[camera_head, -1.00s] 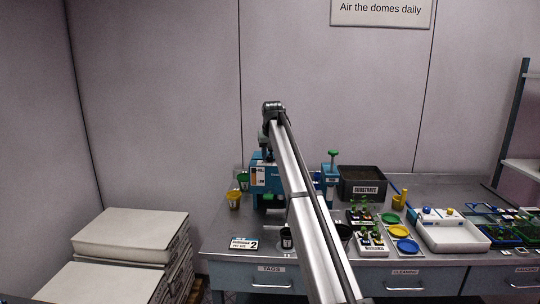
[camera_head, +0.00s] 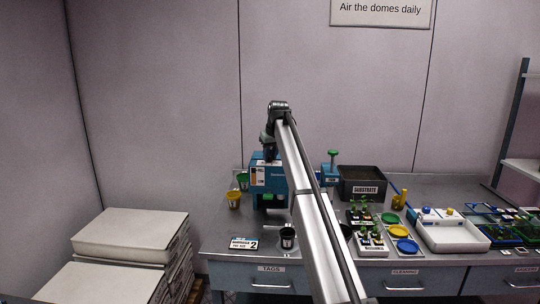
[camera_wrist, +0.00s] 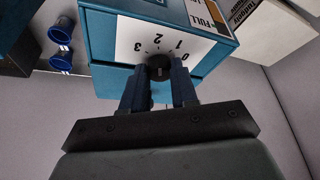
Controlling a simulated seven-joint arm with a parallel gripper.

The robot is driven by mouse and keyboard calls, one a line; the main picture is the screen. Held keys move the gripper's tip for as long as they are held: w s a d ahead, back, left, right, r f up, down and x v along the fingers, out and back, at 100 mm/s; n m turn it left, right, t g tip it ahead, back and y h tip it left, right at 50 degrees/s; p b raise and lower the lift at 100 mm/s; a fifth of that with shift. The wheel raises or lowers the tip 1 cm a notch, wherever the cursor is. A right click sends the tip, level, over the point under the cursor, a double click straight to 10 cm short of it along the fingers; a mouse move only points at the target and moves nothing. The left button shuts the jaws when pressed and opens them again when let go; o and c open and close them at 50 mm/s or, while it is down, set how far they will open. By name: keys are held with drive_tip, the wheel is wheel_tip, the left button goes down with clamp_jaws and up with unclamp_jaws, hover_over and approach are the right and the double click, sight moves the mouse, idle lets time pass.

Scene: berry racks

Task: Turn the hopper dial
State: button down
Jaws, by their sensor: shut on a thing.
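The blue hopper (camera_head: 277,177) stands at the back left of the bench, with my arm in front of its right side. In the wrist view the hopper (camera_wrist: 110,62) carries a white scale plate (camera_wrist: 128,35) marked 0, 1, 2 and 3. The black dial (camera_wrist: 160,62) sits below the numbers. My gripper (camera_wrist: 160,76) is shut on the dial, one finger on each side. The dial's pointer setting cannot be told. In the head view the dial is hidden, and my gripper (camera_head: 268,150) is small and dark over the hopper's top.
A yellow cup (camera_head: 234,200) and a green cup (camera_head: 243,180) stand left of the hopper. A tag card (camera_head: 244,243) and a black pot (camera_head: 287,238) are in front. The substrate bin (camera_head: 361,182) and seedling trays (camera_head: 370,240) stand to the right.

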drive_tip(key=c, duration=0.9)
unclamp_jaws()
drive_tip(key=v, duration=1.4)
drive_tip(key=shift+f, duration=0.1)
